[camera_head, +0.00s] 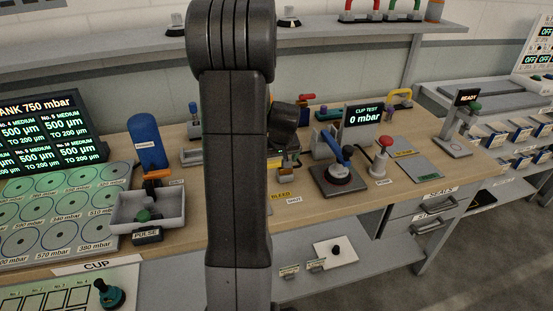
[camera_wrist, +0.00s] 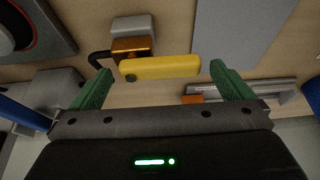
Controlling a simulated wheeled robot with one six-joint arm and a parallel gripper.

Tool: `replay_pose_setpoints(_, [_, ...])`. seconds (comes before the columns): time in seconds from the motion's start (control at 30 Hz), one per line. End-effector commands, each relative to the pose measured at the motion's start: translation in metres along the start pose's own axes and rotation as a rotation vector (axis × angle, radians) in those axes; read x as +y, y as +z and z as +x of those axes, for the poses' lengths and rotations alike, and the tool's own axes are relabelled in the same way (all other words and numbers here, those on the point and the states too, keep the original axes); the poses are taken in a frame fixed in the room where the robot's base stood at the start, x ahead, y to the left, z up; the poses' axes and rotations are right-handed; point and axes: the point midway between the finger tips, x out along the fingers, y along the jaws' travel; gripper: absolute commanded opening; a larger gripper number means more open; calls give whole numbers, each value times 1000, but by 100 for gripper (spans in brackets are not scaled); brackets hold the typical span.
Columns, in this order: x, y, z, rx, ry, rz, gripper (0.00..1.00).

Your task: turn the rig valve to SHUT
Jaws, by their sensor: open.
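The rig valve appears to be the brass valve body (camera_wrist: 132,48) with a yellow handle (camera_wrist: 160,68) in the wrist view. The handle lies crosswise, and a pale block joins the body's far side. My gripper (camera_wrist: 160,86) is open, with one green fingertip beyond each end of the handle and gaps at both ends. I cannot tell the height between them. In the head view my arm hides much of this spot.
A dark plate with a blue lever (camera_head: 340,150) stands close on the right, beside a red-knobbed post (camera_head: 383,150). A grey tray (camera_head: 125,210) and blue cylinder (camera_head: 147,140) stand to the left.

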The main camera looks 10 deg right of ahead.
Motion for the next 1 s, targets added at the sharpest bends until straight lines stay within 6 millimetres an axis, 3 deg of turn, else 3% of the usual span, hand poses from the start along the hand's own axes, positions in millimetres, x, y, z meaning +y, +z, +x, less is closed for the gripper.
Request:
replay_pose_setpoints(0.1, [0, 0, 0, 0, 0, 0, 100])
replay_pose_setpoints(0.4, [0, 0, 0, 0, 0, 0, 41])
replay_pose_setpoints(0.43, [0, 0, 0, 0, 0, 0, 39])
replay_pose_setpoints(0.73, [1, 1, 0, 1, -15, -39, 39])
replay_pose_setpoints(1.0, [3, 6, 1, 4, -78, -191, 39])
